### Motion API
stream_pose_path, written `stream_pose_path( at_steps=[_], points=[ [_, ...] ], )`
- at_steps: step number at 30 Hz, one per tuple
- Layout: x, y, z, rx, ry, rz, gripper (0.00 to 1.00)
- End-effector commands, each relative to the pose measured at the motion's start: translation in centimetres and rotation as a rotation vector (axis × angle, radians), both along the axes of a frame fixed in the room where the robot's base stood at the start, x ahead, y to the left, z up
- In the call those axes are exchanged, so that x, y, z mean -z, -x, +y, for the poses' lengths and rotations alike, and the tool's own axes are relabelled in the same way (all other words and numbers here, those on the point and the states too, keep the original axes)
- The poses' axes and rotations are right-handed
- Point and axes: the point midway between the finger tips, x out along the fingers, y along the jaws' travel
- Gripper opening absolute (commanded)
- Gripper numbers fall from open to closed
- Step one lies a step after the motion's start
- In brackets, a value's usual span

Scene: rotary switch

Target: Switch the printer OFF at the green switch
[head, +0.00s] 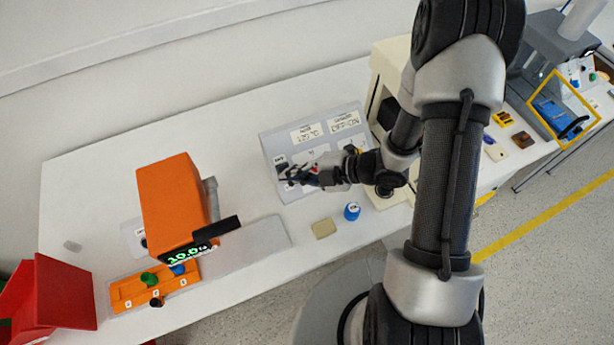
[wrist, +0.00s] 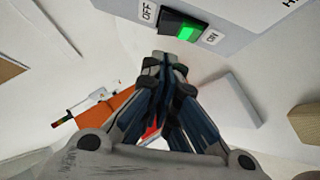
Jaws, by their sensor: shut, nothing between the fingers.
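The green switch (wrist: 187,33) is a black rocker with a lit green half, on a light grey panel. An OFF label (wrist: 147,13) is by its black end and an ON label (wrist: 212,38) is by its green end. Which end is pressed in, I cannot tell. My gripper (wrist: 165,60) is shut and empty, its fingertips just below the switch in the wrist view; contact is not clear. In the head view my gripper (head: 300,176) is over the grey panel (head: 315,115). The printer cannot be identified by a readable name.
An orange machine (head: 172,205) with a lit green display stands left on the white table (head: 95,175). An orange tray (head: 128,292), a red bin (head: 62,290), a blue-topped item (head: 352,211) and a beige block (head: 323,228) are nearby. The wall is behind.

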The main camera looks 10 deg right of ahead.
Motion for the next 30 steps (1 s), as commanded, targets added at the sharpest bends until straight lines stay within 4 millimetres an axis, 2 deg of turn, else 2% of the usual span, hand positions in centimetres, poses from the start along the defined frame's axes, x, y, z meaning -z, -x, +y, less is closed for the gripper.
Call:
stream_pose_path(
  at_steps=[1, 6, 19, 24, 30],
  points=[
    [0.7, -0.5, 0.2, -0.003, 0.0, -0.001, 0.0],
    [1.5, -1.5, 0.4, -0.001, -0.001, 0.0, 0.0],
    [1.5, -1.8, 0.5, -0.001, 0.001, 0.004, 0.0],
    [1.3, -2.5, 0.7, -0.005, 0.021, 0.076, 0.0],
    [1.8, -2.4, 0.6, -0.001, 0.021, 0.078, 0.0]
  ],
)
